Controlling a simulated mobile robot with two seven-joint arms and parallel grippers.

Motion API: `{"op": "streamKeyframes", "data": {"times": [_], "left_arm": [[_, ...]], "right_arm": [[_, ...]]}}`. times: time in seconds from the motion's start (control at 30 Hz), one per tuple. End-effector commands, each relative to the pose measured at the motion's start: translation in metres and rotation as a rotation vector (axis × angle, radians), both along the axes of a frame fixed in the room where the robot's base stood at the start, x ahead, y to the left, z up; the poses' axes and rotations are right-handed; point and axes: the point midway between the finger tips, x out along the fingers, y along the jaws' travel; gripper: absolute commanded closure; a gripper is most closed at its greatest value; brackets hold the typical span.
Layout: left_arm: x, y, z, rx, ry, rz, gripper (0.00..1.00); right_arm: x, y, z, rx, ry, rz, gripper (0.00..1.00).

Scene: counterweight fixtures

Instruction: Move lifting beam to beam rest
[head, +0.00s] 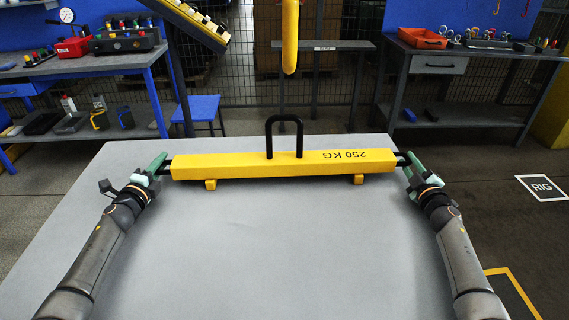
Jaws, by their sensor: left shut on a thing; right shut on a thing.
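The lifting beam (240,167) is a long yellow bar marked 250 KG, with a black loop on top, short yellow feet below and black handles at its ends. It lies level across the far part of the grey table (280,245); I cannot tell whether its feet touch the top. My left gripper (160,168) is shut on the left end handle. My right gripper (404,163) is shut on the right end handle. A narrow grey stand (345,46) with a small white label stands beyond the table; the label is too small to read, so I cannot tell if it is the beam rest.
A yellow hook (290,45) hangs beyond the beam. Workbenches with tools stand at the back left (85,66) and back right (470,55). A blue stool (197,108) stands behind the table. A RIG floor sign (542,188) lies at right. The near tabletop is clear.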

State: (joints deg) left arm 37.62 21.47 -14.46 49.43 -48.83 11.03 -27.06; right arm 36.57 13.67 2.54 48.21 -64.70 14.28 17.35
Motion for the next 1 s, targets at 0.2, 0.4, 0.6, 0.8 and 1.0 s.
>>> {"op": "streamKeyframes", "data": {"times": [0.2,0.4,0.6,0.8,1.0], "left_arm": [[0.000,0.001,0.003,0.006,-0.004,0.000,1.00],[0.000,0.001,0.008,0.006,-0.004,0.001,1.00],[0.001,0.002,0.023,0.006,-0.004,0.002,1.00],[0.001,0.002,0.040,0.004,-0.005,0.003,1.00],[0.001,0.002,0.053,0.004,-0.005,0.003,1.00]], "right_arm": [[0.002,-0.003,0.009,0.004,-0.015,-0.005,1.00],[0.001,-0.003,0.013,0.005,-0.012,-0.006,1.00],[0.001,-0.003,0.026,0.004,-0.010,-0.006,1.00],[0.001,-0.003,0.043,0.004,-0.010,-0.005,1.00],[0.001,-0.003,0.055,0.004,-0.009,-0.005,1.00]]}}
